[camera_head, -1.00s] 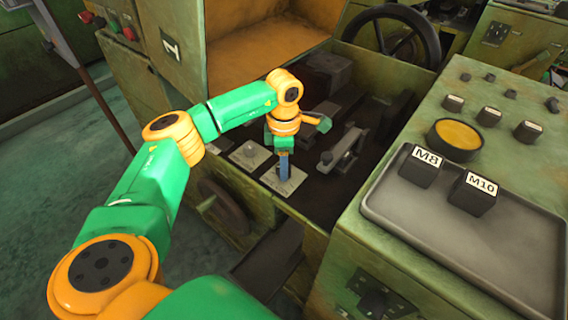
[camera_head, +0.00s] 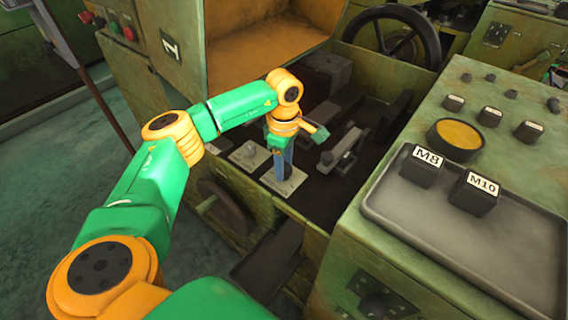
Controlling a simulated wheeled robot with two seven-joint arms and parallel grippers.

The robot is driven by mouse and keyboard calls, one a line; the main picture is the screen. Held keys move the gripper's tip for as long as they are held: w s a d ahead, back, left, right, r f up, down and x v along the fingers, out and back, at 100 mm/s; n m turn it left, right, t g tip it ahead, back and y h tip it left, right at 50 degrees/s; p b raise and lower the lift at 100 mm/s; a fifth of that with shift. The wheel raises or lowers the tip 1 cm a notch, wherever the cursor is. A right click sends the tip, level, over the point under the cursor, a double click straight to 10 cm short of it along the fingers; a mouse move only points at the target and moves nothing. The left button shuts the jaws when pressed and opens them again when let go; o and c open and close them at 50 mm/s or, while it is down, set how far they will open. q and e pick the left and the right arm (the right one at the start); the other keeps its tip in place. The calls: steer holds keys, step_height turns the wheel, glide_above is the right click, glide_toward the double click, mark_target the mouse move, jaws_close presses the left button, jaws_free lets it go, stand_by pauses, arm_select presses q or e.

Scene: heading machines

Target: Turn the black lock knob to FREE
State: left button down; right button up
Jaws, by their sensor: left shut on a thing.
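My left gripper (camera_head: 283,176) points straight down over a pale square plate (camera_head: 295,185) on the edge of the green machine. Its blue fingers are shut on the black lock knob at the middle of this plate. The fingers cover the knob, so its pointer direction cannot be seen. Any FREE marking on the plate is too small to read. My right gripper is not in view.
A second pale plate (camera_head: 248,155) with a small knob lies just left. A metal lever block (camera_head: 343,150) and dark machine parts stand to the right. A handwheel (camera_head: 225,208) is below.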

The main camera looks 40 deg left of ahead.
arm_select(q)
steer(key=shift+c, duration=1.9)
jaws_free()
step_height(320, 180, up, 7)
steer(key=shift+r, duration=0.1)
